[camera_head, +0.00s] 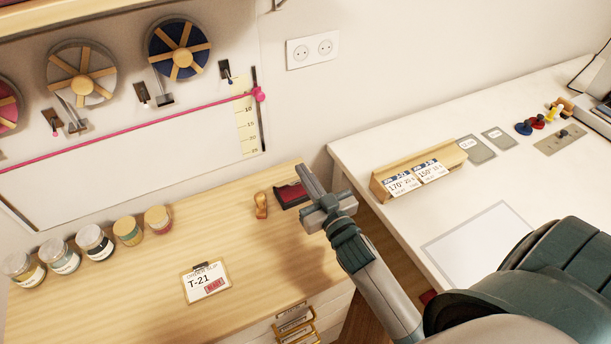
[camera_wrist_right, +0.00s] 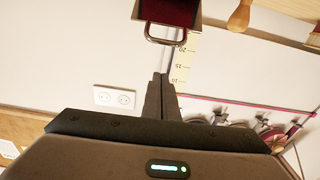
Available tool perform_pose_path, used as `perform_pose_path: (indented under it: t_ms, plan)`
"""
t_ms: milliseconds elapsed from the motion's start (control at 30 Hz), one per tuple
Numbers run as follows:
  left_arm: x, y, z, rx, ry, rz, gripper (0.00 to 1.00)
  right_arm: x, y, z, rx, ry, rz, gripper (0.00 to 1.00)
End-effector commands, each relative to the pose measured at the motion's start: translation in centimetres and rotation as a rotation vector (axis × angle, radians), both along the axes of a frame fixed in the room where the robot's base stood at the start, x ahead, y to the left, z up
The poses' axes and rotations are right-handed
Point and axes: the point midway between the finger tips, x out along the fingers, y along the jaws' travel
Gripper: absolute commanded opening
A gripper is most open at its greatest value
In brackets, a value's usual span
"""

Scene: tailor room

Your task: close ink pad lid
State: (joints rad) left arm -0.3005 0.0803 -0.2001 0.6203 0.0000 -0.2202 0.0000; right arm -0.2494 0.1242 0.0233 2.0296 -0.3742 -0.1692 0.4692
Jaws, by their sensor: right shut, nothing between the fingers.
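The ink pad (camera_head: 288,196) is a small dark case with a red inner face, near the right end of the wooden desk. In the right wrist view the ink pad (camera_wrist_right: 174,12) is cut off by the top edge, and a metal loop shows on its near side. How far its lid stands open is hard to tell, as my gripper covers part of it. My right gripper (camera_head: 304,172) is shut and empty, just right of the ink pad in the head view. Its closed fingers (camera_wrist_right: 160,78) point toward the metal loop with a visible gap. My left gripper is out of view.
A wooden stamp (camera_head: 261,205) stands left of the ink pad. A T-21 order slip (camera_head: 207,281) lies on the desk, with several jars (camera_head: 95,243) at the left. A white table (camera_head: 370,150) with a card holder (camera_head: 418,172) stands at the right.

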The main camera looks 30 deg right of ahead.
Motion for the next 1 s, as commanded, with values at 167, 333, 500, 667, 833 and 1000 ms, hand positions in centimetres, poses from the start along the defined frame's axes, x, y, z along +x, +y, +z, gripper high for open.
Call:
perform_pose_path:
  t_ms: [167, 333, 500, 667, 833, 1000]
  plan:
    - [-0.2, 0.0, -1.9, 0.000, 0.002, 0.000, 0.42, -2.3, 0.1, -2.2, 0.002, 0.005, 0.000, 0.00]
    - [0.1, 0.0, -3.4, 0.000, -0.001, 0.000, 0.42, -4.6, 0.2, -3.6, 0.002, 0.005, 0.000, 0.00]
    - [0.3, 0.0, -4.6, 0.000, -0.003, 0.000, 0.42, -6.8, 0.3, -4.9, 0.001, 0.004, -0.001, 0.00]
    - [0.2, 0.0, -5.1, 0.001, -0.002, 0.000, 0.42, -8.1, 0.4, -5.5, 0.002, 0.003, -0.001, 0.00]
    - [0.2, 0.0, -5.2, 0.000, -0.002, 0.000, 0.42, -8.5, 0.4, -5.5, 0.001, 0.002, 0.000, 0.00]
    - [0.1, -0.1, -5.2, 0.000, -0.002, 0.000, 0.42, -8.5, 0.4, -5.5, 0.001, 0.002, 0.000, 0.00]
